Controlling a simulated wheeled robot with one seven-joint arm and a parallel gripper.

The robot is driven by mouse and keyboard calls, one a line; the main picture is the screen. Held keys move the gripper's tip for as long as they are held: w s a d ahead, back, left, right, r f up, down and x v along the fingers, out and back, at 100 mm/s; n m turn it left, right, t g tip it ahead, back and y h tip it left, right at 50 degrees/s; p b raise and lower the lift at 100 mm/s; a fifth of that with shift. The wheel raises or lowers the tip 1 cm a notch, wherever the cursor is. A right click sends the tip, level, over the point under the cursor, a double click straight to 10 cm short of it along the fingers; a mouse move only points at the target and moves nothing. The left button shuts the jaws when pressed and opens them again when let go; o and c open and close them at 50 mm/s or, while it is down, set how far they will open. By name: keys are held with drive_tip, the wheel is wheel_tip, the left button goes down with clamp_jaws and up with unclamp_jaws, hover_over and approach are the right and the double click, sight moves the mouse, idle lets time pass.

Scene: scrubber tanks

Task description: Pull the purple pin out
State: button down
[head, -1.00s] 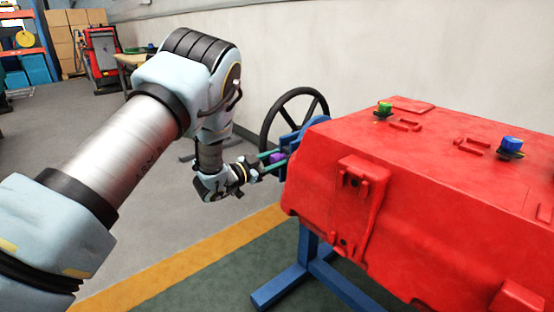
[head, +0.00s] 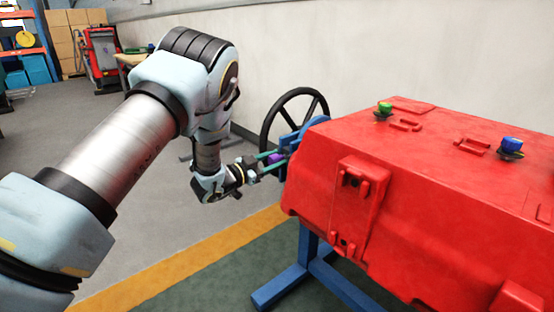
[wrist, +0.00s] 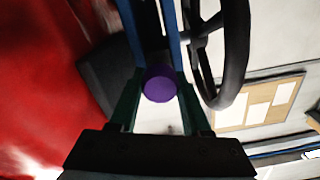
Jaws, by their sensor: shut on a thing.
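The purple pin (wrist: 160,83) shows its round end between the two green fingers of my gripper (wrist: 158,98) in the wrist view. In the head view the purple pin (head: 275,158) is a small purple patch at my gripper (head: 274,160), beside the blue bracket (head: 291,140) at the left end of the red tank (head: 400,160). My gripper is shut on the pin. The pin's shaft is hidden, so I cannot tell how deep it sits.
A black handwheel (head: 268,125) stands just behind the pin; it also shows close at the right in the wrist view (wrist: 235,50). The tank rests on a blue stand (head: 280,287). Green (head: 384,108) and blue (head: 512,145) knobs sit on its top. Open floor lies to the left.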

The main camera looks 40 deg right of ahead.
sight(270, 160)
drive_tip(key=a, duration=0.3)
drive_tip(key=shift+w, duration=0.2)
drive_tip(key=shift+s+a+f, duration=0.1)
drive_tip(key=shift+a, duration=0.25)
drive_tip(key=shift+c, duration=1.8)
unclamp_jaws()
drive_tip(key=shift+a, duration=0.15)
drive_tip(key=a, duration=1)
drive_tip(key=shift+w+a, duration=0.3)
drive_tip(key=shift+w, duration=0.15)
